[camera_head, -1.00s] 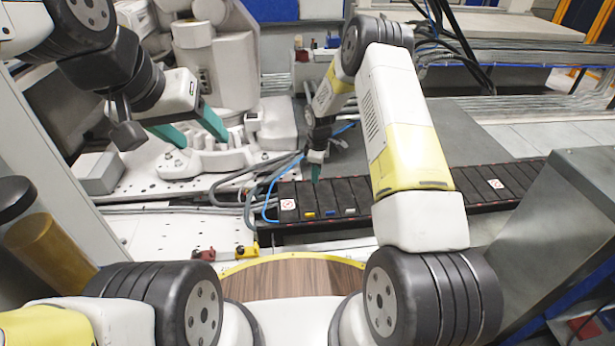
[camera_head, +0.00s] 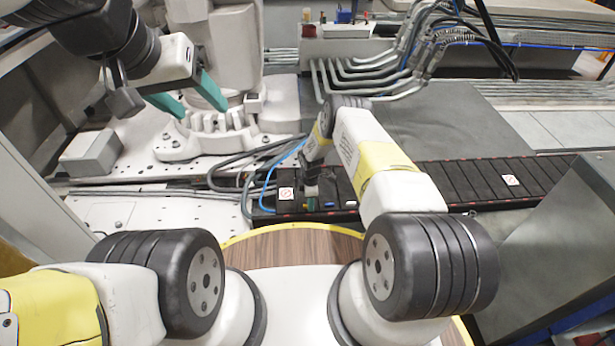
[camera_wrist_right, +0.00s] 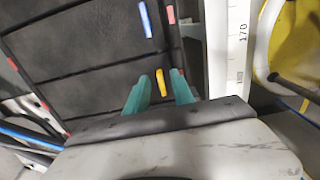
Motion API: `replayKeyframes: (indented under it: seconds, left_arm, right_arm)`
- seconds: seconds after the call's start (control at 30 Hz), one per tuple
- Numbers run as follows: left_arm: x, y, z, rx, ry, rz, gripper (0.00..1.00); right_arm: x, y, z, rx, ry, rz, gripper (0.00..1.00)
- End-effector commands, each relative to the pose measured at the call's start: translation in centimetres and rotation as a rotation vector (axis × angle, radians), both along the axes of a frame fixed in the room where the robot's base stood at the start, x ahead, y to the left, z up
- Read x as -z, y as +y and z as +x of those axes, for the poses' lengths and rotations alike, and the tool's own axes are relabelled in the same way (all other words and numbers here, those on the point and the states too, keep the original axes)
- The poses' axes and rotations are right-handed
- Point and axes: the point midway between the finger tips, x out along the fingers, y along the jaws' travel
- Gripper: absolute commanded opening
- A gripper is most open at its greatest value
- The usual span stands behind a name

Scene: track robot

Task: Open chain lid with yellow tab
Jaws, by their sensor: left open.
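A black cable chain (camera_head: 455,175) with flat lids runs across the head view. The yellow tab (camera_wrist_right: 161,82) stands out from one dark lid in the right wrist view, between the green fingers of my right gripper (camera_wrist_right: 160,92). These fingers are apart, one on each side of the tab, and I see no clear contact. In the head view my right gripper (camera_head: 310,203) is down at the chain's left part and hides the yellow tab. That lid looks closed. My left gripper (camera_head: 188,103) is open and empty, well above the white base at upper left.
A blue tab (camera_wrist_right: 145,18) is on a neighbouring lid. Blue and grey cables (camera_head: 268,172) loop at the chain's left end. A round wooden top (camera_head: 285,247) lies in front of my base. A grey cabinet (camera_head: 560,240) stands at right.

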Motion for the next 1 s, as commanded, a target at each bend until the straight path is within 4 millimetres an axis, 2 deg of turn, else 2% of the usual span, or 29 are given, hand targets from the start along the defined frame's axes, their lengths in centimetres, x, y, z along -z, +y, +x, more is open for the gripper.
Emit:
replayKeyframes:
  seconds: [0.13,0.37,0.5,0.53,1.0]
  left_arm:
    - [0.00,0.00,0.00,0.000,0.000,0.000,0.59]
    - [0.00,0.00,0.00,0.000,0.000,0.000,0.59]
    - [0.00,0.00,0.00,0.000,0.000,0.000,0.59]
    - [0.00,0.00,0.00,0.000,0.000,0.000,0.59]
    - [0.00,0.00,0.00,0.000,0.000,0.000,0.59]
  right_arm:
    - [0.81,0.00,-0.02,0.001,0.000,0.000,0.29]
    - [0.84,0.01,-0.01,0.001,0.000,0.000,0.29]
    - [0.83,0.01,-0.01,0.001,0.000,0.000,0.04]
    - [0.83,0.02,-0.01,0.001,0.000,0.000,0.00]
    - [0.81,0.03,-0.01,0.001,0.000,0.000,0.00]
